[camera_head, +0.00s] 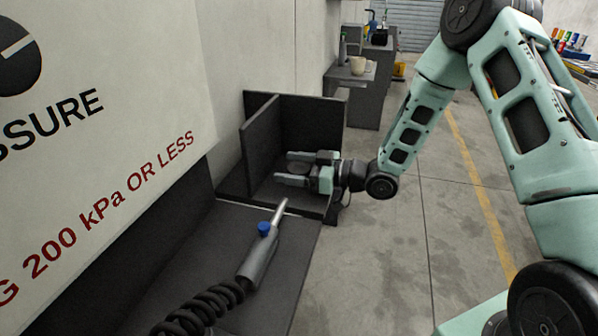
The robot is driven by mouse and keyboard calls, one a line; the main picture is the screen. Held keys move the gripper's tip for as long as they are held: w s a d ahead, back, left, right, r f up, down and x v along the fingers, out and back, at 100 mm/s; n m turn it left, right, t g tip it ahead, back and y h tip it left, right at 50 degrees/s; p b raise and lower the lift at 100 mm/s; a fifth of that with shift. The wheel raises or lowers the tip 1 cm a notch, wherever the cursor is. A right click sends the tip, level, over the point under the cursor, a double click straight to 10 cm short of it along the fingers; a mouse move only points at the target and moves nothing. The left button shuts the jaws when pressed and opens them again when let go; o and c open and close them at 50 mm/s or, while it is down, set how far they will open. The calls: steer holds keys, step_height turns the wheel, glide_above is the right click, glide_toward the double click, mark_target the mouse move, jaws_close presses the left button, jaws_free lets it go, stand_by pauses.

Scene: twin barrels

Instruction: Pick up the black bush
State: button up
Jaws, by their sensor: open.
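My gripper (291,167) reaches in from the right, low inside a dark open-fronted bin with a divider (262,133). Its two pale green fingers point left and are apart. A small dark rounded shape, likely the black bush (299,168), shows between the fingers. It is dark against the dark bin floor, so its outline is hard to make out. I cannot tell whether either finger touches it.
A metal nozzle tool with a blue knob (264,229) and a coiled black hose lies on the dark bench (190,262) in front of the bin. A large white sign (100,130) stands at left. The concrete floor at right is clear.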

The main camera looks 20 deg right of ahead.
steer(key=shift+a, duration=0.1)
steer(key=c, duration=1.4)
steer(key=shift+r, duration=0.1)
